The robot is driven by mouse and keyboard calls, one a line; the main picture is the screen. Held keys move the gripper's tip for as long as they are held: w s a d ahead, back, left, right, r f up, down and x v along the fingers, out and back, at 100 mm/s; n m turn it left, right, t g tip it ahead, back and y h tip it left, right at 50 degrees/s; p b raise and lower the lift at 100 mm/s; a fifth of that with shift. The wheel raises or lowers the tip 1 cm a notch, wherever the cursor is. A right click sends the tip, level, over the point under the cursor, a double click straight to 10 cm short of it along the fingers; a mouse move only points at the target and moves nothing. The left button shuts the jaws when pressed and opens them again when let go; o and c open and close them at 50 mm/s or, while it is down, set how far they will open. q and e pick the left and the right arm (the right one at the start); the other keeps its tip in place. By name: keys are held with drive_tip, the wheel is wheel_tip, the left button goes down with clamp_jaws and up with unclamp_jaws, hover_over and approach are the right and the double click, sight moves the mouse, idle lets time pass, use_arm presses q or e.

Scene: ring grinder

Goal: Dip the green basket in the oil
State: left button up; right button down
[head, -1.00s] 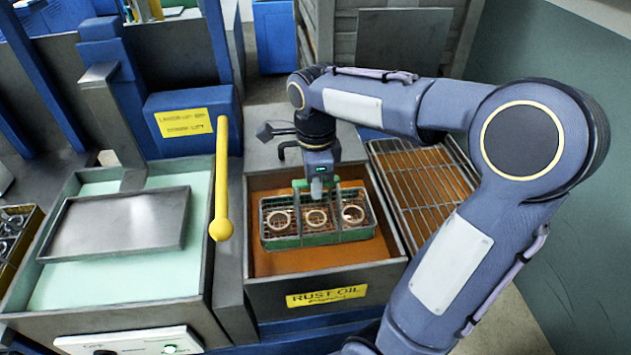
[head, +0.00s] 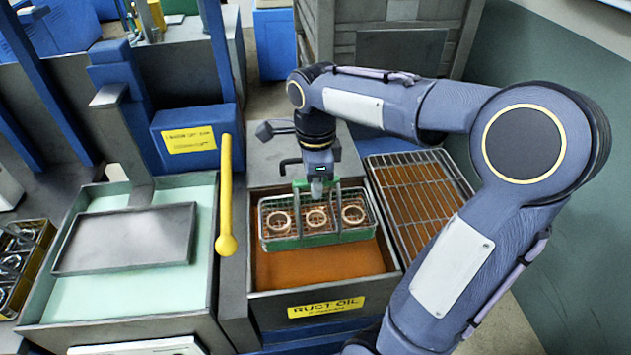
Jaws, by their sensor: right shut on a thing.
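The green basket (head: 318,239) is a wire basket with a green lower front and green handle posts, holding three metal rings (head: 316,218). It is over the rust oil tank (head: 322,303), toward the tank's back, with brown oil (head: 310,266) showing in front of it. I cannot tell whether its bottom touches the oil. My right gripper (head: 317,186) is above the basket's middle, shut on its handle; the fingertips are partly hidden. My left gripper is not in view.
A wire drain rack (head: 425,205) lies right of the tank. A yellow lever (head: 226,195) stands left of it. A pale green bath (head: 175,292) with a grey tray (head: 125,240) is further left, and a basket of metal parts (head: 18,255) is at the far left edge.

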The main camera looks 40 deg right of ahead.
drive_tip(key=shift+r+p, duration=1.55)
drive_tip(key=shift+r, duration=0.5)
drive_tip(key=shift+d, duration=0.1)
idle(0.4)
